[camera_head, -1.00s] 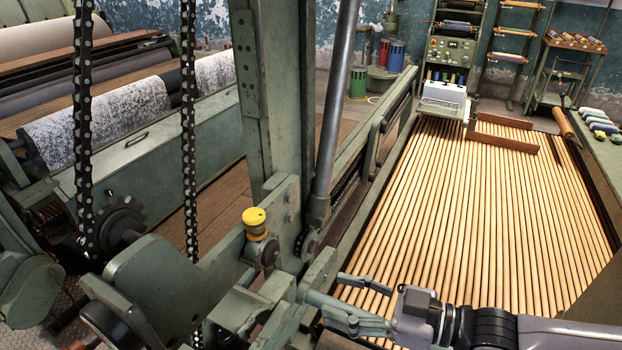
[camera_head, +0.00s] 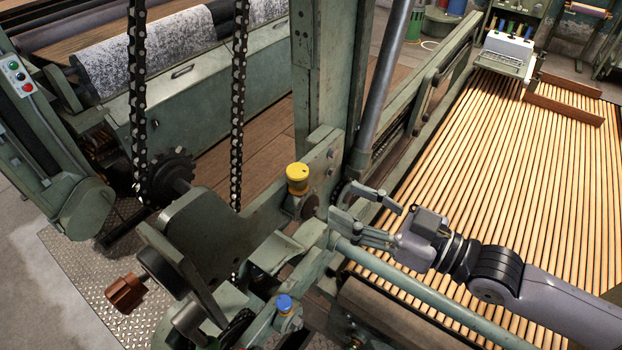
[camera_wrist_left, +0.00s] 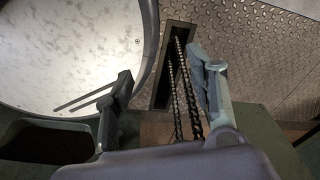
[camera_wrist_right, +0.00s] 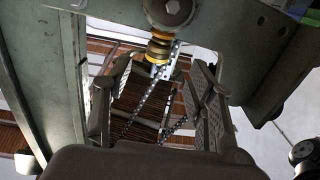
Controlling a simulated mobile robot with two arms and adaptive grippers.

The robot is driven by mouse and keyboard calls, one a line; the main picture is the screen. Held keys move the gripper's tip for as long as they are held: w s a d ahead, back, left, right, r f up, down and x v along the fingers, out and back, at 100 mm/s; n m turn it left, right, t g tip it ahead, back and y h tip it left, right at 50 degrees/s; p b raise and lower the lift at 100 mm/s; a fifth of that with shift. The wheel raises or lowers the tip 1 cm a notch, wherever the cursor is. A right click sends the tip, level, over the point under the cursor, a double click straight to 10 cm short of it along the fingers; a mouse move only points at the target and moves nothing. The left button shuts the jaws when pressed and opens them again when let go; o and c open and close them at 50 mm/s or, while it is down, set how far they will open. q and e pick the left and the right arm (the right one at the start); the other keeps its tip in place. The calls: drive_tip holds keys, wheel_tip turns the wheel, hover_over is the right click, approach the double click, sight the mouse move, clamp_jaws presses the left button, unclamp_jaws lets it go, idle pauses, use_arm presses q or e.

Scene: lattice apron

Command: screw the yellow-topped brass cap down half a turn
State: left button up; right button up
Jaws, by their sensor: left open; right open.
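The yellow-topped brass cap (camera_head: 298,178) sits upright on a green machine bracket, near the middle of the head view. In the right wrist view the cap (camera_wrist_right: 158,48) shows upside down, just below a round bolt head and beyond the fingertips. My right gripper (camera_head: 344,204) is open and empty, to the right of the cap and slightly lower in the picture, apart from it. My left gripper is outside the head view. In its own wrist view the left gripper (camera_wrist_left: 163,76) is open and empty above a floor slot with chains.
A blue-topped cap (camera_head: 284,303) stands on the frame nearer to me. A red-brown knob (camera_head: 125,292) is at lower left. Hanging chains (camera_head: 238,100), a green post (camera_head: 322,70) and a grey slanted tube (camera_head: 385,85) stand close around the yellow cap. Wooden slats (camera_head: 500,180) lie right.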

sight(306, 184)
drive_tip(key=p+x, duration=0.2)
drive_tip(key=x, duration=0.5)
drive_tip(key=shift+w+a+r, duration=0.1)
drive_tip(key=shift+w+a, duration=0.1)
drive_tip(key=shift+a, duration=0.05)
drive_tip(key=shift+w+a, duration=0.25)
drive_tip(key=shift+a, duration=0.15)
use_arm(q)
drive_tip(key=shift+s+a+r, duration=0.1)
drive_tip(key=shift+s+r, duration=0.3)
drive_tip(key=shift+r, duration=0.25)
drive_tip(key=shift+s+r, duration=0.35)
drive_tip(key=shift+r, duration=0.25)
use_arm(e)
drive_tip(key=shift+c, duration=0.5)
drive_tip(key=c, duration=1)
drive_tip(key=m+t+h+p, duration=0.1)
drive_tip(key=p, duration=0.4)
drive_tip(key=shift+s+a+r, duration=0.1)
drive_tip(key=shift+s+r, duration=0.1)
drive_tip(key=shift+c, duration=0.2)
drive_tip(key=shift+t, duration=0.4)
use_arm(q)
wheel_tip(306, 184, up, 5)
drive_tip(key=shift+s+r+p, duration=0.15)
drive_tip(key=shift+p, duration=0.15)
use_arm(e)
drive_tip(key=shift+f+m+h, duration=0.3)
